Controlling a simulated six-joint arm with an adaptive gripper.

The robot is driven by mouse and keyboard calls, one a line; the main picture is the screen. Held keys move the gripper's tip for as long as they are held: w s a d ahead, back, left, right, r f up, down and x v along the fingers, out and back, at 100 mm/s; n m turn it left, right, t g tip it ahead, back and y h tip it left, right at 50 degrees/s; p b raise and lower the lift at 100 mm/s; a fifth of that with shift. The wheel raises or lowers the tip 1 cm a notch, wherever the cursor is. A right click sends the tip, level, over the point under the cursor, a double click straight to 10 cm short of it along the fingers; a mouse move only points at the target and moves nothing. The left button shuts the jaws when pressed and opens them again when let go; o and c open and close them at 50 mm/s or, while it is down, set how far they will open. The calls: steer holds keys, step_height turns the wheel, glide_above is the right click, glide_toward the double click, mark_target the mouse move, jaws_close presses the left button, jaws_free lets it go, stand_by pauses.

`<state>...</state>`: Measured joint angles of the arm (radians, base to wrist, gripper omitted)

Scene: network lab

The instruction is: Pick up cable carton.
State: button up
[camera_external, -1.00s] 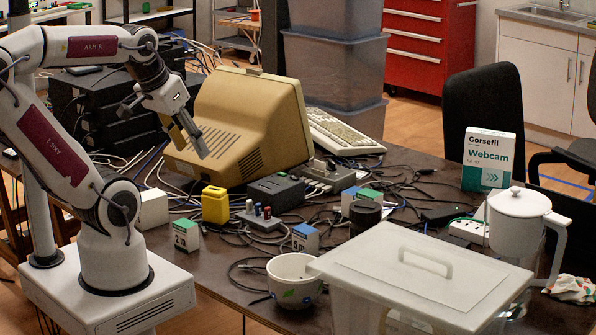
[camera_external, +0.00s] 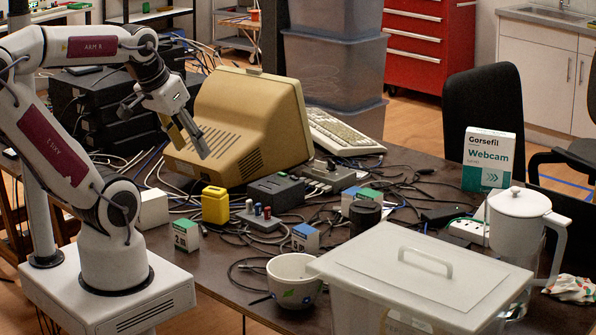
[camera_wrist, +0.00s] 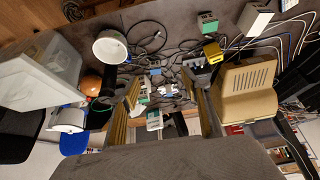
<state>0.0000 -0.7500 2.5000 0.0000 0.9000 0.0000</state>
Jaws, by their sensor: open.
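Several small cable cartons stand on the dark table. One with a green top marked 2m (camera_external: 186,236) is at the front left, and one with a blue top marked 5 (camera_external: 305,238) is right of it. Farther back, a green-topped carton (camera_external: 370,197) and a blue-topped one (camera_external: 349,201) stand beside a black cylinder. A green-topped carton (camera_wrist: 207,24) also shows at the top of the wrist view. My gripper (camera_external: 189,139) is open and empty, raised in front of the beige monitor and apart from all cartons. Its two fingers (camera_wrist: 166,100) are spread in the wrist view.
The beige monitor (camera_external: 240,120) stands close behind my gripper. A yellow block (camera_external: 215,205), a black adapter (camera_external: 276,191) and tangled cables crowd the middle. A white mug (camera_external: 294,280), lidded bin (camera_external: 420,275), white jug (camera_external: 518,215) and webcam box (camera_external: 489,159) stand to the right.

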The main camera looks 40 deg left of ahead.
steer(key=shift+w, duration=0.1)
steer(key=w+f+t, duration=0.2)
steer(key=w, duration=1.3)
steer(key=w+f+t, duration=0.2)
steer(key=w+f, duration=0.1)
steer(key=w, duration=1.3)
steer(key=w+d+f+t, duration=0.1)
steer(key=w+f+t, duration=0.1)
steer(key=w+f, duration=0.8)
steer(key=t, duration=0.2)
glide_toward(353, 192)
steer(key=x, duration=0.3)
steer(key=shift+w+d, duration=0.1)
steer(key=shift+w, duration=0.05)
steer(key=shift+x, duration=1.3)
steer(key=shift+w+f, duration=0.1)
